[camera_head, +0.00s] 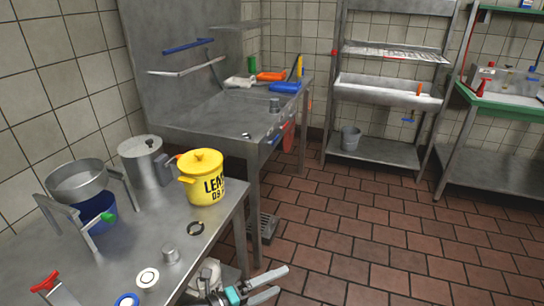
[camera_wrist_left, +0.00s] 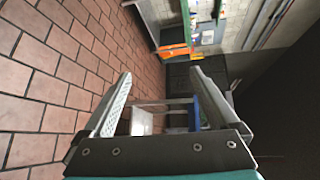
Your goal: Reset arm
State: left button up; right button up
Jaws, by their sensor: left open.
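My left gripper (camera_head: 266,285) is at the bottom of the head view, beyond the right front edge of the near steel table. Its two pale fingers point right and stand apart, with nothing between them. In the left wrist view the same gripper (camera_wrist_left: 160,100) has its fingers spread, with floor and a dark area beyond them. My right gripper is in neither view.
The near steel table (camera_head: 150,235) holds a yellow lidded pot (camera_head: 203,185), a steel lidded pot (camera_head: 146,160) and a colander (camera_head: 78,182) on a stand above a blue container (camera_head: 96,212). A steel sink counter (camera_head: 215,115) stands behind. The tiled floor (camera_head: 350,240) right is clear.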

pick_arm(q)
jog(key=s+a+f+n+y, duration=0.5)
jog(key=a+f+n, duration=0.2)
jog(key=f+n, duration=0.25)
jog(key=s+a+f+n+y, duration=0.55)
jog(key=a+f+n, duration=0.2)
jog(key=f, duration=0.35)
jog(key=s+a+f+n+g+y, duration=0.1)
jog(key=s+f+n+g, duration=0.1)
jog(key=s, duration=0.7)
jog(key=s+a+f+n+g+y, duration=0.1)
jog(key=s+f+n, duration=0.4)
jog(key=s, duration=0.5)
jog(key=s+a+f+n+g+y, duration=0.1)
jog(key=s+f+n+g, duration=0.3)
jog(key=s, duration=0.5)
jog(key=shift+s+a+f, duration=0.2)
jog(key=shift+a+f, duration=0.05)
jog(key=shift+a, duration=0.5)
